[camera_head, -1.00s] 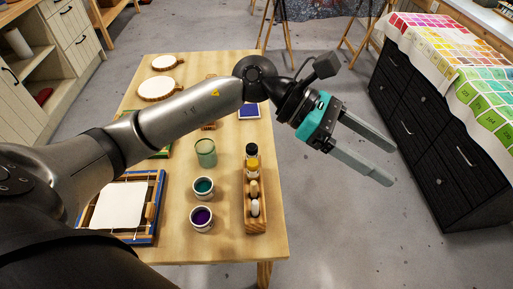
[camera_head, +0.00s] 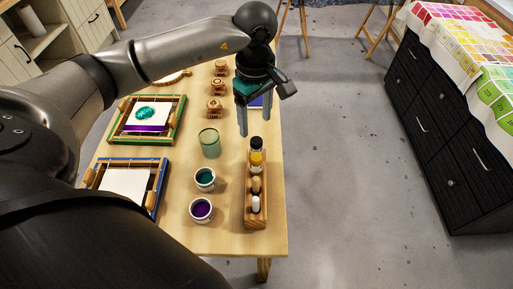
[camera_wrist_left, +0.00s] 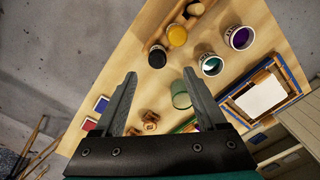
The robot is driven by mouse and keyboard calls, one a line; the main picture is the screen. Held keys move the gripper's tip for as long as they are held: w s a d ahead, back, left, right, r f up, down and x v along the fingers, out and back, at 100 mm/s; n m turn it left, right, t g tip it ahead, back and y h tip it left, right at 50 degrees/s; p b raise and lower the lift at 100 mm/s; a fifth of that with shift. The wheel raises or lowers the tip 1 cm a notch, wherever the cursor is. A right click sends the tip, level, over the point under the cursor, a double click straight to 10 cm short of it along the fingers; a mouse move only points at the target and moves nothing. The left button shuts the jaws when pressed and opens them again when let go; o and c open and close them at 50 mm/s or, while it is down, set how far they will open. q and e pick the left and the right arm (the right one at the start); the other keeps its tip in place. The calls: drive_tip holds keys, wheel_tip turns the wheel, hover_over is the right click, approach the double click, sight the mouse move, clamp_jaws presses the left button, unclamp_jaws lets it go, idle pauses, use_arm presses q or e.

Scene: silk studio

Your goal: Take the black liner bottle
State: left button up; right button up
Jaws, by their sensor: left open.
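The black liner bottle (camera_head: 257,144) stands at the far end of a small wooden rack (camera_head: 256,213), its dark cap up. It also shows in the left wrist view as a dark round top (camera_wrist_left: 157,56), ahead of and between my finger lines. My left gripper (camera_head: 255,124) hangs pointing down over the table, just beyond the bottle in the head view. In the left wrist view my left gripper (camera_wrist_left: 160,76) is open with nothing between its fingers. My right gripper is not in view.
A yellow-capped bottle (camera_head: 256,160) and two paler bottles share the rack. Teal (camera_head: 204,179) and purple (camera_head: 201,209) paint pots and a green glass (camera_head: 209,142) stand to its left. Screen frames lie farther left. Wooden stamps (camera_head: 215,108) stand behind. Floor is clear right of the table.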

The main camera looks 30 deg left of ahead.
sight(256, 139)
use_arm(q)
drive_tip(key=f, duration=0.9)
drive_tip(key=shift+w, duration=0.2)
drive_tip(key=shift+r, duration=0.1)
drive_tip(key=c, duration=1.1)
drive_tip(key=shift+r, duration=0.1)
drive_tip(key=shift+c, duration=0.2)
wheel_tip(256, 139, up, 20)
drive_tip(key=p, duration=0.1)
